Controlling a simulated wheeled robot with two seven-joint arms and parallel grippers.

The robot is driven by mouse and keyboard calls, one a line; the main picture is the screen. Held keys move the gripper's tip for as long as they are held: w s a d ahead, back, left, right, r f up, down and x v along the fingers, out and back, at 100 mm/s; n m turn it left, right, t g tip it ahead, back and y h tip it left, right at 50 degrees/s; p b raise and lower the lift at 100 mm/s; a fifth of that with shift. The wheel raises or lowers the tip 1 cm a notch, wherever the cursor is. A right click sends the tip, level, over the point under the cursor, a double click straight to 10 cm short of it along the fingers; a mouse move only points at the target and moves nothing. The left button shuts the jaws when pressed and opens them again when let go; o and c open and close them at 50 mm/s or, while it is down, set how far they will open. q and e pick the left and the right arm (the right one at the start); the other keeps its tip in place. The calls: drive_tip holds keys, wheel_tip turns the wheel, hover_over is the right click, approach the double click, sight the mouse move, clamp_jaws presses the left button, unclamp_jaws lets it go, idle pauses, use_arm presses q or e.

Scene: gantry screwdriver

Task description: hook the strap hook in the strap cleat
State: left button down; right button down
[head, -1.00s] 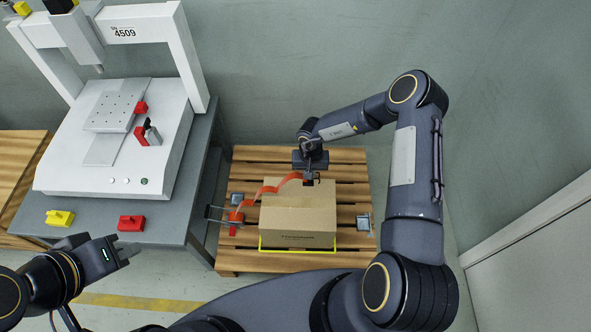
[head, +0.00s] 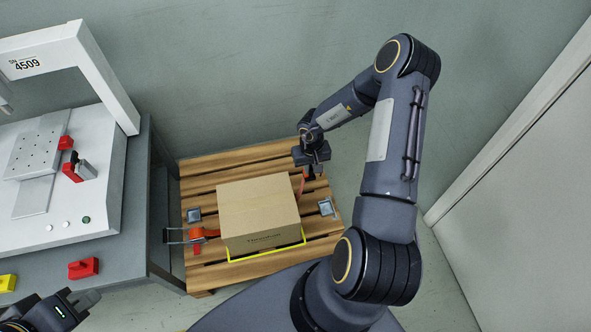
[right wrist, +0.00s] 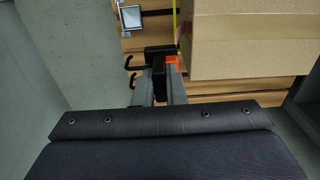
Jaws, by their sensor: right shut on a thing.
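My right gripper (head: 311,174) is beyond the back right side of the cardboard box (head: 258,208). In the right wrist view it is shut on the black strap hook (right wrist: 159,66), whose two prongs point left. Some orange strap (right wrist: 172,60) shows beside the hook, and a short piece hangs near the gripper in the head view. The strap cleat (head: 326,207), a small grey square fitting, is on the pallet right of the box. It also shows in the right wrist view (right wrist: 132,19), apart from the hook. My left gripper (head: 82,302) is low at the left; its finger gap is unclear.
A machine table (head: 130,240) stands further left; a wall is behind.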

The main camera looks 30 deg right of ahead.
drive_tip(key=shift+s+d+f+b, duration=0.65)
drive_tip(key=shift+d+f+b, duration=0.75)
drive_tip(key=shift+f, duration=2.45)
drive_tip(key=shift+s+d+f+b, duration=0.8)
drive_tip(key=shift+f+b, duration=0.85)
drive_tip(key=shift+f, duration=2.2)
drive_tip(key=shift+s+d+f+b, duration=0.45)
drive_tip(key=shift+d+f+b, duration=1)
drive_tip(key=shift+f, duration=2.4)
drive_tip(key=shift+a+f+b, duration=0.1)
drive_tip(key=shift+f+b, duration=0.15)
drive_tip(key=shift+b, duration=0.05)
drive_tip(key=shift+s+f+b, duration=0.1)
drive_tip(key=shift+f+b, duration=1.05)
drive_tip(key=shift+f, duration=0.35)
drive_tip(key=shift+f, duration=0.25)
drive_tip(key=c, duration=1.4)
unclamp_jaws()
